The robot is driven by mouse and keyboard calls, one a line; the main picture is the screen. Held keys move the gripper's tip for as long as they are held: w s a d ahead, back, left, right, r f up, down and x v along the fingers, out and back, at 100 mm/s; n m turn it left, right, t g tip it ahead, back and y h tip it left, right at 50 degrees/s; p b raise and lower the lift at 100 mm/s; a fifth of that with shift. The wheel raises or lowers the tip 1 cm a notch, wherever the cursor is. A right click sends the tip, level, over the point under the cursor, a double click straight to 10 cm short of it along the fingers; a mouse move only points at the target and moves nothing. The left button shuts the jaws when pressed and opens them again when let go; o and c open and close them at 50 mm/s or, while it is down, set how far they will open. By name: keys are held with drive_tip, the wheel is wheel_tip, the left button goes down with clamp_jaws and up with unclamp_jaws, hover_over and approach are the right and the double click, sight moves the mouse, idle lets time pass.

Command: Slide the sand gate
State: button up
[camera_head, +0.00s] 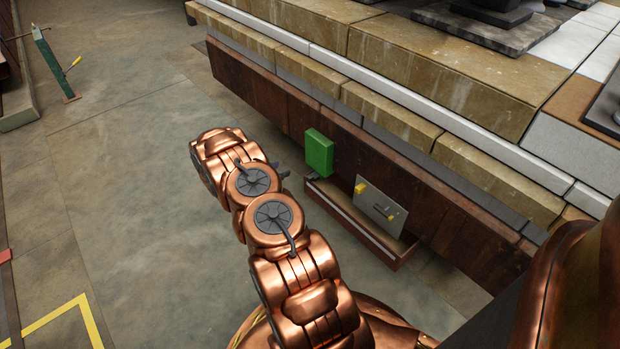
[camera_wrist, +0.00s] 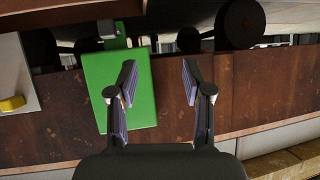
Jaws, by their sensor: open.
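A pale grey plate (camera_head: 380,207) with a yellow knob (camera_head: 361,187) and a small yellow-ended lever stands upright against the rusty brown side wall; it may be the sand gate, but I cannot tell for sure. Part of the plate (camera_wrist: 14,75) and one yellow piece (camera_wrist: 12,103) show at the left edge of the wrist view. A green box (camera_head: 319,153) is left of the plate. In the wrist view my gripper (camera_wrist: 158,72) is open and empty, with one finger in front of the green box (camera_wrist: 100,85) and the other before bare rusty wall.
A long brown wooden trough (camera_head: 352,222) runs low along the wall below the plate. Stone ledges (camera_head: 400,120) overhang above. A green post (camera_head: 52,62) with a yellow lever stands far left. The concrete floor (camera_head: 130,180) left of my arm is clear.

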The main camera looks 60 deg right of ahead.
sight(309, 177)
drive_tip(key=s+f+g, duration=0.1)
drive_tip(key=s, duration=0.1)
drive_tip(key=s+d+f+m+g, duration=0.1)
drive_tip(key=s, duration=0.1)
drive_tip(key=s+d+f+g, duration=0.1)
drive_tip(key=s, duration=0.2)
drive_tip(key=shift+d+f+b, duration=0.2)
drive_tip(key=shift+f+b, duration=0.15)
drive_tip(key=shift+f, duration=0.05)
drive_tip(key=shift+b+x, duration=1.25)
drive_tip(key=shift+x, duration=1.9)
drive_tip(key=shift+w+d+r, duration=0.1)
drive_tip(key=shift+w, duration=0.05)
drive_tip(key=shift+c, duration=0.4)
clamp_jaws()
